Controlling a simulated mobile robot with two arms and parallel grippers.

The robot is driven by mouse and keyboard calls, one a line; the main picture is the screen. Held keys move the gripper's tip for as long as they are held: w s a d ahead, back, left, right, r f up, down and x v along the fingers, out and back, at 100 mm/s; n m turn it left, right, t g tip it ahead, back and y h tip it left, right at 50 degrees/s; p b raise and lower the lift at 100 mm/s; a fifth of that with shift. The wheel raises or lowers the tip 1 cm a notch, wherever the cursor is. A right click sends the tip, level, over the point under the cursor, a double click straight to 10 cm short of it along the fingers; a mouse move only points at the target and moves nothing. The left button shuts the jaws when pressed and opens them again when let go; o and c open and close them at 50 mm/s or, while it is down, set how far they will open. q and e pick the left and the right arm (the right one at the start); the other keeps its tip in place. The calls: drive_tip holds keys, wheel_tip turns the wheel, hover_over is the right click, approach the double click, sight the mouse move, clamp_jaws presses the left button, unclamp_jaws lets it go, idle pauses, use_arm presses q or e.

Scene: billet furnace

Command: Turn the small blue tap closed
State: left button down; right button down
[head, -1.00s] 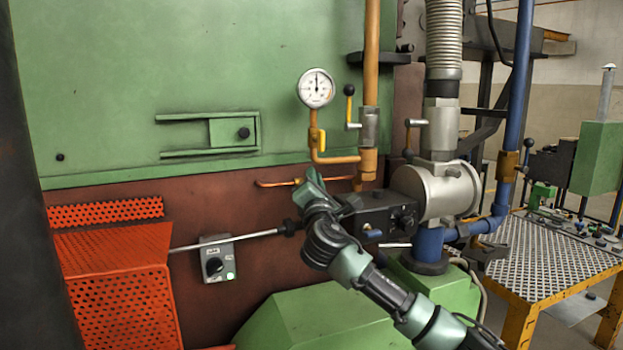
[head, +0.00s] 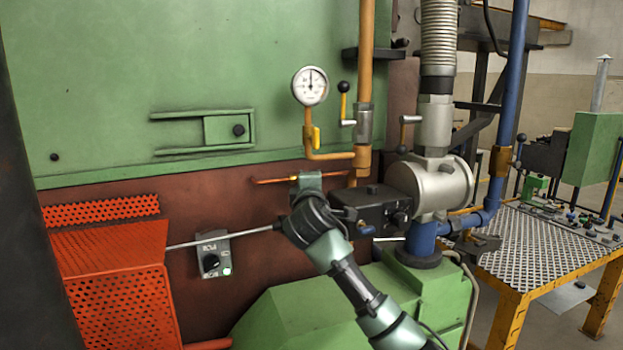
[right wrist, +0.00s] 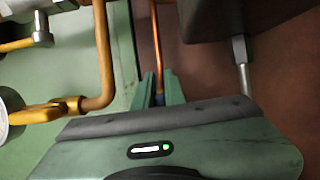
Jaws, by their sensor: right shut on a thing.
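Most of the tap is hidden by the fingers and gripper body. In the head view my right gripper (head: 308,181) is at the thin copper pipe (head: 273,181) on the brown wall; the tap itself is hidden there. My left gripper is not in view.
A black box (head: 372,210) with a blue-tipped lever (head: 366,230) sits right of my gripper. The pressure gauge (head: 310,86) and yellow-handled valve (head: 316,137) are above. A control box (head: 211,257), a thin rod and an orange perforated guard (head: 115,285) lie left.

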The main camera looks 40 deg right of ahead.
drive_tip(key=shift+f+m, duration=0.2)
drive_tip(key=shift+m, duration=0.1)
drive_tip(key=c, duration=1.5)
unclamp_jaws()
drive_tip(key=shift+r, duration=0.1)
drive_tip(key=shift+s+a, duration=0.3)
drive_tip(key=shift+s, duration=0.15)
drive_tip(key=b+v, duration=0.2)
drive_tip(key=v, duration=0.4)
drive_tip(key=shift+s+a+b, duration=0.25)
drive_tip(key=shift+s+b, duration=0.05)
